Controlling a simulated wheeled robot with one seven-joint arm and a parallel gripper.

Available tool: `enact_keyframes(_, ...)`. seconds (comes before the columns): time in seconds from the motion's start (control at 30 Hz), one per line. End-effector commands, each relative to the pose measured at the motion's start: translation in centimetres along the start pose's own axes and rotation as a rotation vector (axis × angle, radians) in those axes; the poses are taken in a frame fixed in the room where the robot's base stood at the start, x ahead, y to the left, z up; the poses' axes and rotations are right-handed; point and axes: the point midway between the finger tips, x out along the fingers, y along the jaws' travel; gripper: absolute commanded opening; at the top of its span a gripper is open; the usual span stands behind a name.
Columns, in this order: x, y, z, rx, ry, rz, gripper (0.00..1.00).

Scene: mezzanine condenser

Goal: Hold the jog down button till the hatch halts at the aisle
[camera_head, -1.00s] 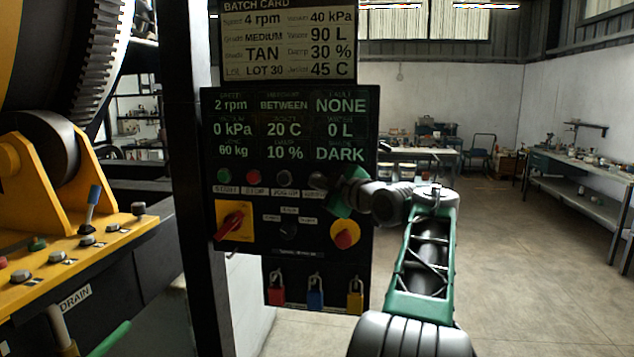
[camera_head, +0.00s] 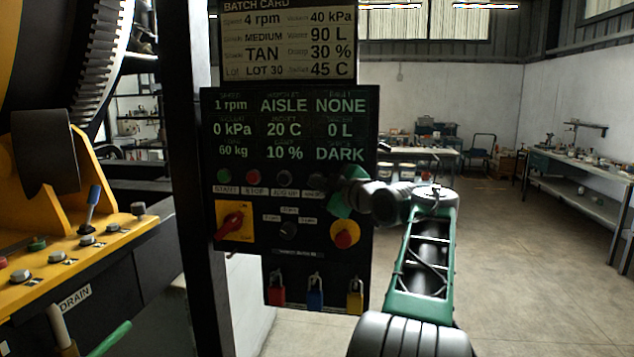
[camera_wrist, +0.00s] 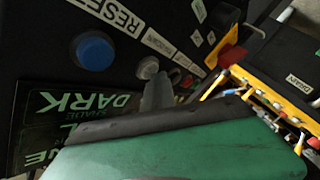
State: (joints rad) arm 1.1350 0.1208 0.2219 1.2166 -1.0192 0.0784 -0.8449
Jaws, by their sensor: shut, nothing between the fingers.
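The black control panel (camera_head: 290,245) faces me, its display (camera_head: 290,127) reading 1 rpm, AISLE and fault NONE. The grey jog down button (camera_head: 316,180) sits right of the jog up button (camera_head: 284,178); its label is partly hidden by my green hand. In the wrist view the jog down button (camera_wrist: 147,68) shows at my fingertips. My gripper (camera_wrist: 158,92) is shut and empty, its tips at that button; they look in contact, but how far it is pressed cannot be told.
A blue button (camera_wrist: 95,50) labelled RESET is close beside my fingers in the wrist view. A red rotary switch (camera_head: 232,222), another red knob (camera_head: 345,236) and padlocks (camera_head: 315,292) are lower on the panel. A yellow console (camera_head: 80,250) stands left. Floor is clear at right.

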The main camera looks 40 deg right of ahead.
Motion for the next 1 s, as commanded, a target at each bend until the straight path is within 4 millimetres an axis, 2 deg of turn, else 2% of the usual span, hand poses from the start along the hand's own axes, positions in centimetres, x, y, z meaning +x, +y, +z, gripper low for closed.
enact_keyframes(0.43, -0.1, -0.1, 0.0, 0.000, 0.000, 0.001, 0.00)
enact_keyframes(0.7, -1.0, -0.9, -0.5, -0.002, 0.001, 0.001, 0.00)
enact_keyframes(1.0, -1.4, -1.0, -1.0, -0.001, 0.001, 0.001, 0.00)
